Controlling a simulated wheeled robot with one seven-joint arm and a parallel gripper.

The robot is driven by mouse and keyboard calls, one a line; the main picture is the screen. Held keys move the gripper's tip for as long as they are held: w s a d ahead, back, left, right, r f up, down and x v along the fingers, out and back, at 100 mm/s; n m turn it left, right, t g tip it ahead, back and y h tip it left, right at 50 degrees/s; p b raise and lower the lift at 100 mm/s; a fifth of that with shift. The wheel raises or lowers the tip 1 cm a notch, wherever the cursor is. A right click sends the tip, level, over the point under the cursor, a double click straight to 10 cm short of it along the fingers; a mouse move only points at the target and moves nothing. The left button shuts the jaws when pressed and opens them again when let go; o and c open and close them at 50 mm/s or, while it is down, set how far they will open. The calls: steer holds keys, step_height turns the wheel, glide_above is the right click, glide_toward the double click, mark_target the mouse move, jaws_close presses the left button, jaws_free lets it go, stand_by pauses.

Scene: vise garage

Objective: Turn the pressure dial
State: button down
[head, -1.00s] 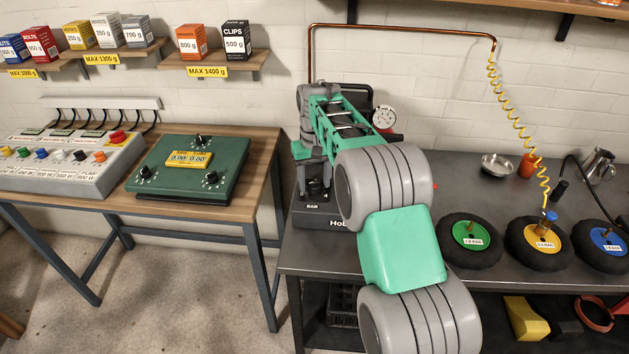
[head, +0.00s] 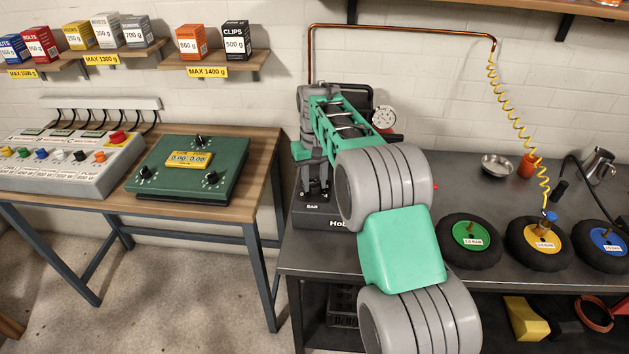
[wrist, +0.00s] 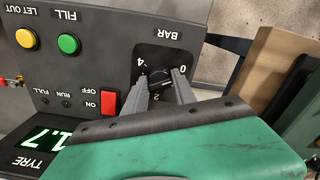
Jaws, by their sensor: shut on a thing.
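The pressure dial (wrist: 159,76) is a small black knob on the dark panel, marked BAR with a scale of 0, 2 and 4. It shows in the wrist view. My gripper (wrist: 163,86) has its two grey fingers shut on the knob, one on each side, and they hide part of the scale. In the head view my gripper (head: 316,182) is at the front of the dark compressor box (head: 305,220), above its BAR label. The knob itself is mostly hidden there.
The panel also carries a yellow button (wrist: 25,38), a green button (wrist: 68,44), a red switch (wrist: 108,101) and a lit TYRE display (wrist: 55,140) reading 1.7. Several tyres lie right, the yellow-hubbed tyre (head: 541,262) with the hose on it. A wooden table (head: 225,205) stands left.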

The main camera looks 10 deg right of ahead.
steer(key=shift+r+m+p, duration=0.1)
steer(key=shift+m+p, duration=0.2)
steer(key=shift+m, duration=0.2)
steer(key=m+p, duration=0.1)
steer(key=m, duration=0.2)
steer(key=m+p, duration=0.1)
steer(key=m, duration=0.2)
steer(key=shift+m, duration=0.3)
steer(key=m, duration=0.3)
steer(key=shift+m+p, duration=0.3)
steer(key=shift+p, duration=0.1)
steer(key=m, duration=0.3)
steer(key=shift+m, duration=0.3)
steer(key=m+p, duration=0.1)
steer(key=m, duration=1)
steer(key=shift+m, duration=2.1)
